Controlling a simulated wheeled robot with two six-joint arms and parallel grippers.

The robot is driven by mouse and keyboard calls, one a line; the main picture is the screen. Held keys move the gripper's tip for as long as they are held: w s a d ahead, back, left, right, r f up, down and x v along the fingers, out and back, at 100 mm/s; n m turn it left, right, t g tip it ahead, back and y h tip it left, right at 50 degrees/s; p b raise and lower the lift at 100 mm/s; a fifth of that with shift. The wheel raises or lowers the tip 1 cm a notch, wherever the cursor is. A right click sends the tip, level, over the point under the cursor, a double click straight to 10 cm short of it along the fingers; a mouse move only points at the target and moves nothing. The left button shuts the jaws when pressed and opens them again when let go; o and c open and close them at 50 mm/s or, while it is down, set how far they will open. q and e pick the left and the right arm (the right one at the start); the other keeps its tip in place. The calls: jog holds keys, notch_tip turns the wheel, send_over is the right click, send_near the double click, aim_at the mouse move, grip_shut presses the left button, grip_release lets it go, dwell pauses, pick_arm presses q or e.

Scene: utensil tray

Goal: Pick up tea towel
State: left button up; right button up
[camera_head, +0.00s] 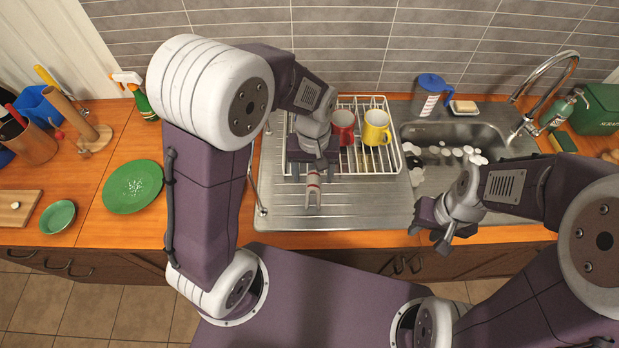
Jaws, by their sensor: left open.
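I cannot make out a tea towel in the head view; it may be hidden behind my arms. My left gripper (313,197) is above the steel draining board (345,212), just in front of the white dish rack (372,165). It is open, pointing toward the front edge of the counter, with a small pale and reddish part showing at its fingers. I cannot tell whether that part belongs to the gripper. My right gripper (441,243) is at the front edge of the counter, in front of the sink. Its finger gap is not clear.
A red mug (342,127) and a yellow mug (376,128) stand in the rack. A green plate (133,187) and green bowl (58,216) sit at left.

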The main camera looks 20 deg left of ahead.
aim_at(313, 182)
pick_arm(q)
jog(key=f, duration=0.1)
jog(key=s+f, duration=0.1)
jog(key=f, duration=0.1)
jog(key=shift+s+d+f, duration=0.1)
jog(key=shift+s+d, duration=0.05)
jog(key=shift+w+f, duration=0.3)
jog(key=shift+f, duration=0.2)
notch_tip(313, 182, down, 5)
jog(key=shift+w+r+p, duration=0.1)
jog(key=shift+r+p, duration=0.1)
jog(key=shift+p, duration=0.3)
grip_shut()
